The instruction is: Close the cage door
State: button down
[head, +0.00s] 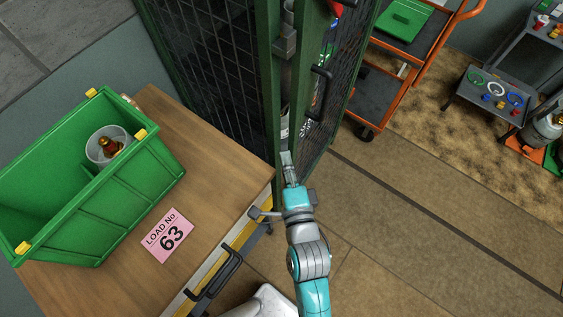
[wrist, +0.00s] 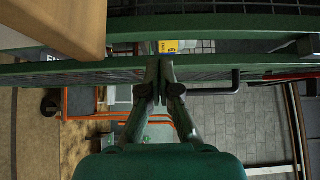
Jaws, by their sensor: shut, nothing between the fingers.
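The cage door (head: 335,85) is a green-framed dark mesh panel with a black handle (head: 319,92). It stands at the right of the cage (head: 222,45), and a gap shows between its near edge and the cage's green post (head: 268,85). The door looks ajar. My gripper (head: 287,160) is shut and empty at the near end of this gap, close to the door's edge. In the wrist view my fingertips (wrist: 165,66) are together at a green frame bar (wrist: 100,70), with the handle (wrist: 236,82) to their right. I cannot tell whether they touch the bar.
A wooden table (head: 215,160) with a green skip (head: 120,205) and a pink "LOAD No 63" card (head: 167,236) is on the left. An orange trolley (head: 405,85) stands beyond the door. The floor (head: 430,220) at the right is clear.

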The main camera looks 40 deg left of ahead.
jog(key=shift+s+a, duration=0.15)
jog(key=shift+s, duration=0.4)
jog(key=c, duration=1.8)
grip_release()
jog(key=shift+s, duration=0.1)
jog(key=o, duration=0.4)
jog(key=shift+o, duration=1.3)
jog(key=w+m, duration=0.1)
jog(key=w+d+m, duration=0.1)
jog(key=w+m, duration=0.1)
jog(key=w+d+m+h, duration=0.1)
jog(key=w+m, duration=0.1)
jog(key=shift+d, duration=0.2)
jog(key=m+g+y, duration=0.3)
jog(key=m, duration=0.7)
send_near(327, 103)
jog(key=x, duration=1)
jog(key=shift+w+a, duration=0.2)
jog(key=shift+a, duration=0.15)
grip_shut()
